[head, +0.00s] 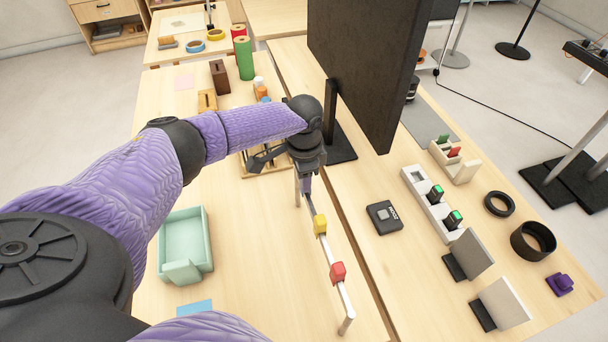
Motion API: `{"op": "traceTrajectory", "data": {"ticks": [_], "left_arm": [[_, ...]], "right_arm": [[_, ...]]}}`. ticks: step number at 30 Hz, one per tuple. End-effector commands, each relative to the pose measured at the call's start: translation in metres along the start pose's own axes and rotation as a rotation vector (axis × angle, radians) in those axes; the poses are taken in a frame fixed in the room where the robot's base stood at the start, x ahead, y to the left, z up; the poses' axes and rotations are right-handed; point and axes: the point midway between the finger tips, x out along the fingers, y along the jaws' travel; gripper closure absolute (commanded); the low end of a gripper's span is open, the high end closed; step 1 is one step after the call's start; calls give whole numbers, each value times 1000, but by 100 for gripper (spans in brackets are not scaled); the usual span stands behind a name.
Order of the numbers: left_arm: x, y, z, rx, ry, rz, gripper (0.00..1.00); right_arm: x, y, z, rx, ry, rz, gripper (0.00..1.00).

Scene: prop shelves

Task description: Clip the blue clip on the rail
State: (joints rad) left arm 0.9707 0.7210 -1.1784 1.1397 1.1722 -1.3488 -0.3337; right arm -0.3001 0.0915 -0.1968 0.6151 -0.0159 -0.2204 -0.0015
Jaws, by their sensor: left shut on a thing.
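The thin pale rail (328,248) stands on short posts on the near table, running from under my left gripper toward the front edge. A yellow clip (320,224) and a red clip (338,272) sit on it, apart from each other. My left gripper (306,186) points down at the rail's far end, shut on a small bluish-purple piece that looks like the blue clip. The jaws hide most of this piece, and I cannot tell whether it touches the rail. My right gripper is not in view.
A mint tray (205,240) and a blue sheet (195,307) lie left of the rail. A wooden rack (262,168) lies partly behind my gripper. A large dark screen (365,65) stands beyond it on the right. A black box (384,217) lies to the right across the table gap.

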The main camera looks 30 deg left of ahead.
Motion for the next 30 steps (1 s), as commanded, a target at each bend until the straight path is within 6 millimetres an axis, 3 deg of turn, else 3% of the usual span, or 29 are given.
{"op": "traceTrajectory", "data": {"ticks": [30], "left_arm": [[8, 0, 0, 1, 1, 1, 100]], "right_arm": [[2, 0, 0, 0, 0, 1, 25]]}}
